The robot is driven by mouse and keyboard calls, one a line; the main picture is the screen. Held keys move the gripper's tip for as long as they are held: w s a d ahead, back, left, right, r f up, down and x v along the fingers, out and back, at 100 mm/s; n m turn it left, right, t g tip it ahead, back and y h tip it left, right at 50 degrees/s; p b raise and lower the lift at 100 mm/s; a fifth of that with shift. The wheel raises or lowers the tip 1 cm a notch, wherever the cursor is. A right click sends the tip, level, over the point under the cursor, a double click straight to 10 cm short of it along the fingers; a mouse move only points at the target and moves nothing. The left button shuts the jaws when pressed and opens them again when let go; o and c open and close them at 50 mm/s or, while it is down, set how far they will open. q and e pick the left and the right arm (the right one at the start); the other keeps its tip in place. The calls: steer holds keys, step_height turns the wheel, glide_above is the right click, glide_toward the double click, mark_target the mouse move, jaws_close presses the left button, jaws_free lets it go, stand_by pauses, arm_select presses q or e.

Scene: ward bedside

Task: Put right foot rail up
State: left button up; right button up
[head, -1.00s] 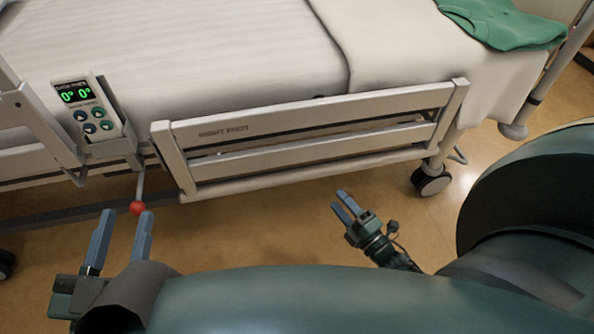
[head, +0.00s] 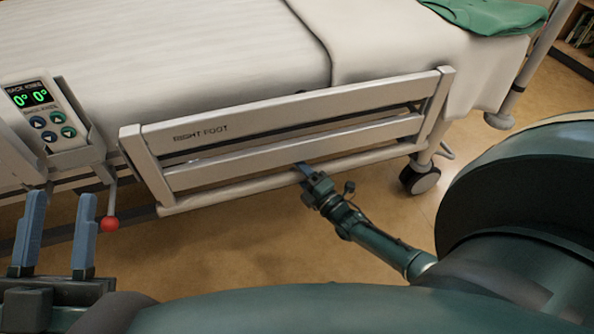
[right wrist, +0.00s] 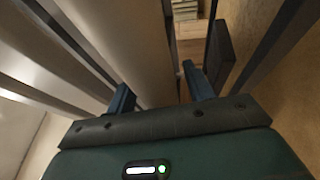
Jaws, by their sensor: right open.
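The right foot rail (head: 290,155) is a pale frame lettered "RIGHT FOOT", hanging along the bed's near side with its top bar around mattress level. My right gripper (head: 305,168) is at the rail's lower long bar, near its middle. In the right wrist view my right gripper (right wrist: 160,92) is open, with a pale bar (right wrist: 130,40) running between or just beyond its fingers; contact cannot be told. My left gripper (head: 62,195) is open and empty at the lower left, left of a red knob (head: 109,224) on a lever below the rail's left end.
A control panel (head: 42,112) reading 0° and 0° is mounted left of the rail. A caster wheel (head: 420,178) stands below the rail's right end. Green cloth (head: 485,15) lies on the bed. Open floor (head: 240,245) lies in front of the rail.

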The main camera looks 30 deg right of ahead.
steer(key=shift+w, duration=0.25)
steer(key=shift+c, duration=0.5)
jaws_close()
